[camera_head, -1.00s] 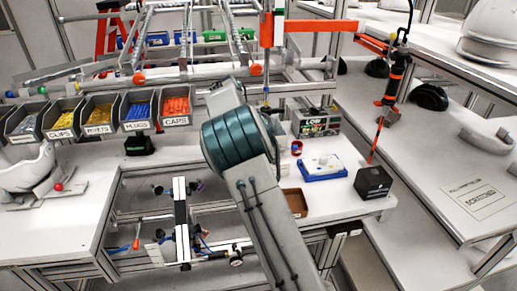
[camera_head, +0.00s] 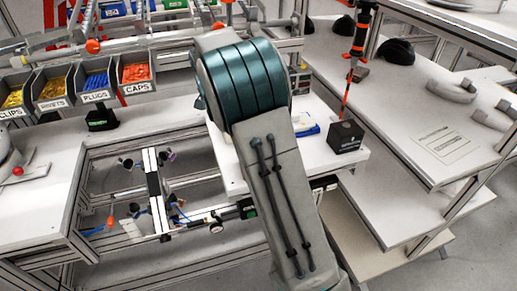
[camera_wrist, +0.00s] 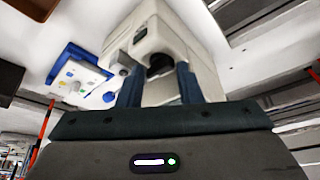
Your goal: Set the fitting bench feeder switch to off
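No part is clearly readable as the feeder switch. A small dark box with a green mark (camera_head: 247,208) sits on the front rail under the bench, and a black block with a green label (camera_head: 102,118) stands on the bench top (camera_head: 158,116); I cannot tell whether either is the switch. My gripper (camera_wrist: 160,80) shows in the wrist view with its two dark blue fingers apart and nothing seen held between them. A pale rounded body (camera_wrist: 165,38) lies beyond the fingers. In the head view my arm hides the gripper.
A black cube (camera_head: 345,137) stands at the bench's right corner near a blue tray (camera_wrist: 78,75), partly hidden by my arm in the head view. Labelled bins (camera_head: 137,75) line the back left. An orange-and-black tool (camera_head: 361,35) hangs at right.

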